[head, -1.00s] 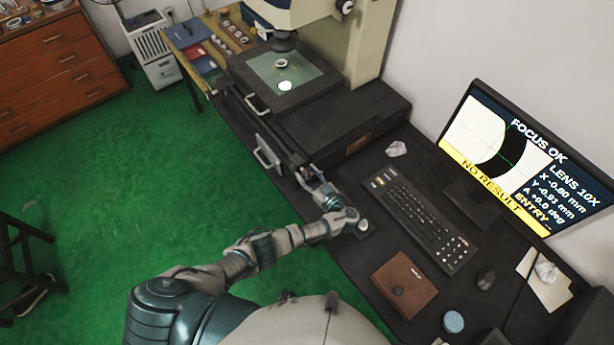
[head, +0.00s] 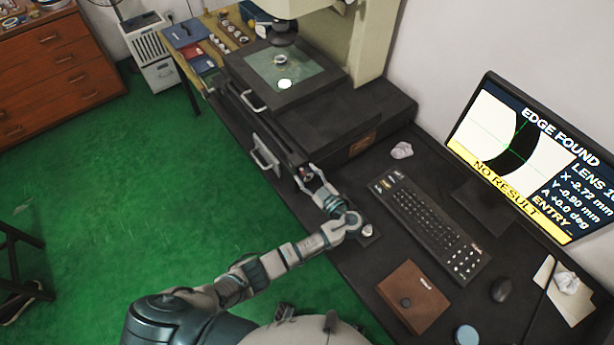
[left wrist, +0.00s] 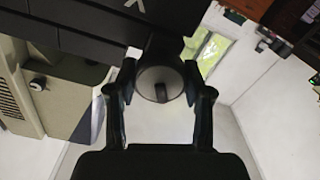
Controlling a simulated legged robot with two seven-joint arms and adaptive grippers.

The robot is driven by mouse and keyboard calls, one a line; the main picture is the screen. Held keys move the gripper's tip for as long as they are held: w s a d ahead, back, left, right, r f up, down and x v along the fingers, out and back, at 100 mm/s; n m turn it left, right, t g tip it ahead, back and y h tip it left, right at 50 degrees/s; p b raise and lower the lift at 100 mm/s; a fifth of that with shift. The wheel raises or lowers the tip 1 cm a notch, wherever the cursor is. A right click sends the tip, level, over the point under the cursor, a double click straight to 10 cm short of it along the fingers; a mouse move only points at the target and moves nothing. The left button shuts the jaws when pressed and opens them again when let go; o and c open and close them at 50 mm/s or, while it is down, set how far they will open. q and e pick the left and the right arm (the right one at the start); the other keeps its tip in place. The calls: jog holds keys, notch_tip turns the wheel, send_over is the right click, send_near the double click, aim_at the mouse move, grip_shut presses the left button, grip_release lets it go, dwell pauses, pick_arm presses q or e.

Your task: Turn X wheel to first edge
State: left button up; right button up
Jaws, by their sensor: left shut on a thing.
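My left gripper (head: 308,174) is at the front edge of the measuring machine's stage. In the left wrist view its two fingers (left wrist: 158,92) stand on either side of a round grey wheel (left wrist: 160,84) with a dark bar across its face, and they are shut on it. In the head view the gripper mostly hides the wheel. The monitor (head: 535,150) reads EDGE FOUND, X -2.72 mm, Y -0.90 mm, A +0.0 deg, ENTRY and NO RESULT. It shows a dark curved band with green crosshair lines on it. My right gripper is not in view.
The stage glass (head: 285,72) carries a small ring (head: 280,60) under the lens.

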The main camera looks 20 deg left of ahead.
pick_arm(q)
jog(key=shift+d, duration=0.15)
jog(key=o, duration=1.2)
jog(key=shift+s+d, duration=0.1)
jog(key=shift+c, duration=0.2)
jog(key=shift+d+r, duration=0.1)
jog(key=shift+s+d, duration=0.1)
jog(key=shift+d, duration=0.05)
jog(key=v, duration=1.1)
jog(key=shift+s+d, duration=0.25)
jog(key=shift+d, duration=0.05)
jog(key=shift+a, duration=0.1)
